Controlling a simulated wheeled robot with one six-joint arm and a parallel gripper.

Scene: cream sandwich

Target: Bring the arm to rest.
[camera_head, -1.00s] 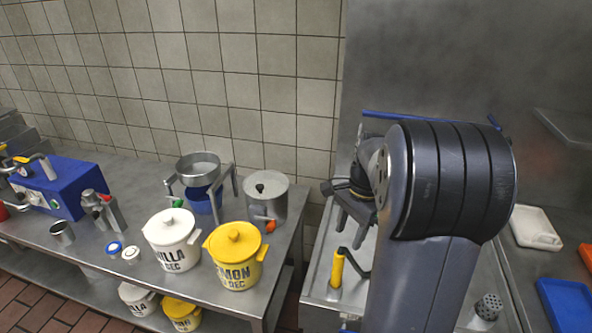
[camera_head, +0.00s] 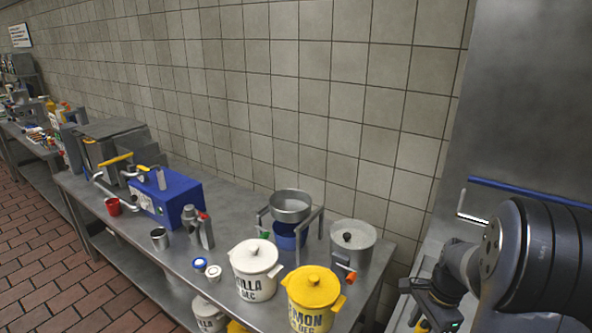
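My arm (camera_head: 535,255) is folded at the lower right of the head view, with its dark joint housing close to the camera. My gripper (camera_head: 425,305) is at the lower right, beyond the right end of the steel table. Its fingers are dark, small and partly hidden, so I cannot tell whether they are open or shut. I see nothing clearly held in it.
The steel table (camera_head: 205,263) bears a yellow lemon tub (camera_head: 313,292), a white tub (camera_head: 254,262), a lidded steel pot (camera_head: 352,245), a steel bowl (camera_head: 290,206) on a stand and a blue machine (camera_head: 170,200). Tiled floor (camera_head: 40,270) lies open at the left.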

